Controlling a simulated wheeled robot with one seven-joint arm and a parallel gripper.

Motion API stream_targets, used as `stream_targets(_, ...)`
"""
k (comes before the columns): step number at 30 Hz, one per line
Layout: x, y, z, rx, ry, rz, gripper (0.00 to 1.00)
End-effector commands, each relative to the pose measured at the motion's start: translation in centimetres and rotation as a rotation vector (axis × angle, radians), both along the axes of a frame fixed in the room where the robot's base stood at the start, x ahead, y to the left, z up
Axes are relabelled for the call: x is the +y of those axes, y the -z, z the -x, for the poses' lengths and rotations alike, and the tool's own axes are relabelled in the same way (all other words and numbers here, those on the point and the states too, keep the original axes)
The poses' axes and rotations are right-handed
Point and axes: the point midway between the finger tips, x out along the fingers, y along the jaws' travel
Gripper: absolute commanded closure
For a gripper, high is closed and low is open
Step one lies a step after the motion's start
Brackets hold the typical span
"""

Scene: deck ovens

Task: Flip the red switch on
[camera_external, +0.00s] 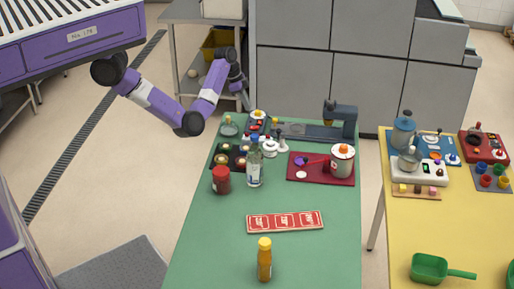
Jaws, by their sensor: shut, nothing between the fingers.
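My gripper (246,105) is shut and empty. It points down over the far left part of the green table. Just below and right of it is a small pale device (258,116) with red and yellow parts on top. I cannot tell whether the gripper touches it. The red switch is too small to make out for certain, and its position cannot be read. A red box (484,146) with knobs or levers sits on the yellow table at right, far from my gripper.
Near the gripper stand a clear bottle (255,165), a red jar (221,180), a dark tray (226,160) and a grey machine (340,122). A pot (342,158) sits on a red mat. The green table's front holds a red strip (285,221) and an orange bottle (264,260).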

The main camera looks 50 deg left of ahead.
Motion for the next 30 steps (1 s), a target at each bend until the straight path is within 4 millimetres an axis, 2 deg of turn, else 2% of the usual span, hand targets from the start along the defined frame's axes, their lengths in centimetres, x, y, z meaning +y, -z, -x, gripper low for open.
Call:
stream_targets(1, -0.1, 1.2, -0.1, 0.000, 0.000, 0.000, 1.00)
stream_targets(20, -2.0, 7.5, -1.9, 0.001, 0.001, 0.001, 1.00)
stream_targets(30, -2.4, 8.8, -2.3, 0.000, -0.001, 0.000, 1.00)
